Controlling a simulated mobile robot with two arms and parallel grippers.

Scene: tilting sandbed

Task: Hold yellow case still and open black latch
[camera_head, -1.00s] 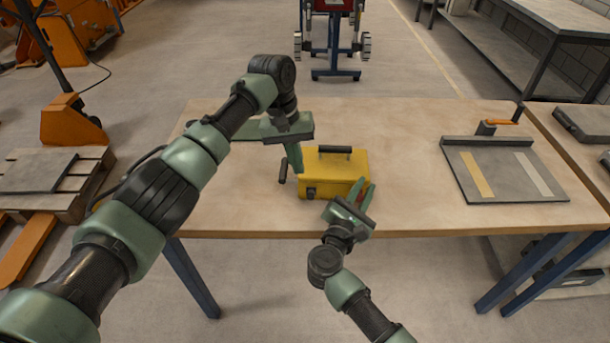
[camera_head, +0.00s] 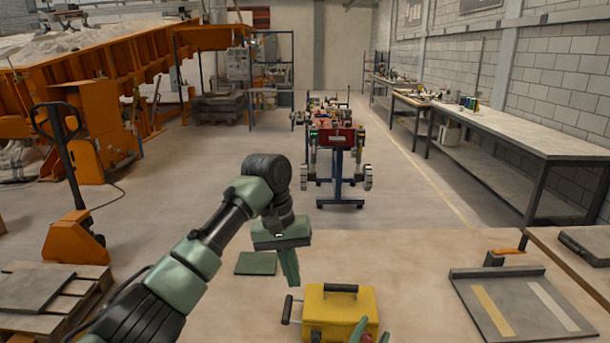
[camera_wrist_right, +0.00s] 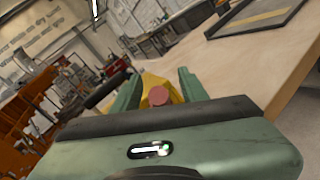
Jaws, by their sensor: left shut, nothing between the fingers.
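The yellow case (camera_head: 358,308) stands on the table near its front edge, its lower part cut off in the head view. It has a black top handle (camera_head: 341,288) and a black bar (camera_head: 288,310) at its left side. A dark latch (camera_head: 316,334) is on its front, at the bottom edge of the picture. My left gripper (camera_head: 291,282) is shut and empty, pointing down above the case's left back side. My right gripper (camera_head: 372,334) has only its fingertips in the head view, at the case's right front. In the right wrist view its fingers (camera_wrist_right: 158,88) are apart, with yellow beyond.
A green flat piece (camera_head: 256,263) lies on the table (camera_head: 410,265) left of the case. A grey board with two strips (camera_head: 520,305) lies to the right, with an orange-handled tool (camera_head: 505,254) behind it. Bare table lies between case and board.

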